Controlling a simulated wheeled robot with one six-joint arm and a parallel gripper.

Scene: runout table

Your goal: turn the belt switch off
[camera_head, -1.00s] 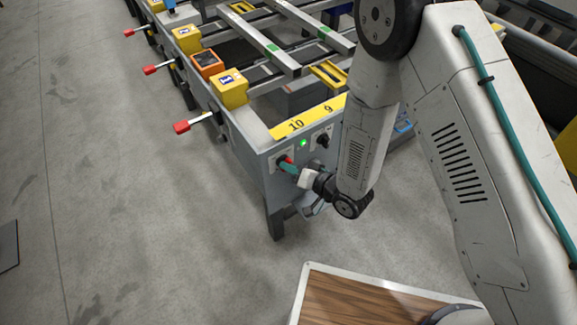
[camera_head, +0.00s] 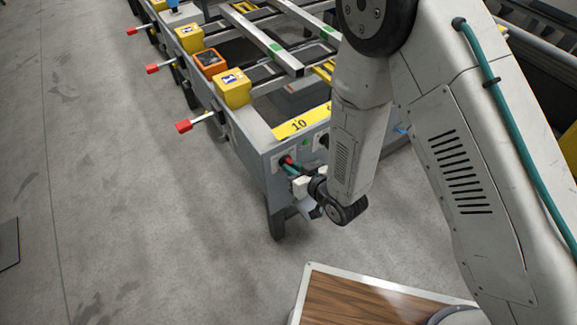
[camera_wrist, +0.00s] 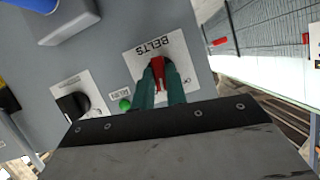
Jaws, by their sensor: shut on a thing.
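The belt switch (camera_wrist: 157,70) is a red knob on a white plate marked BELTS in the wrist view. It also shows as a small red spot on the grey end panel in the head view (camera_head: 287,160). My gripper (camera_wrist: 160,72) has its two teal fingers shut on the red knob, one on each side. In the head view my gripper (camera_head: 290,166) reaches the panel from the right. The green lamp (camera_wrist: 125,104) beside the plate looks dull. The knob's exact pointing is partly hidden by the fingers.
A black knob (camera_wrist: 73,104) on its own white plate sits beside the lamp. A yellow strip marked 10 (camera_head: 301,122) tops the panel. Red-tipped levers (camera_head: 184,126) stick out on the table's left side.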

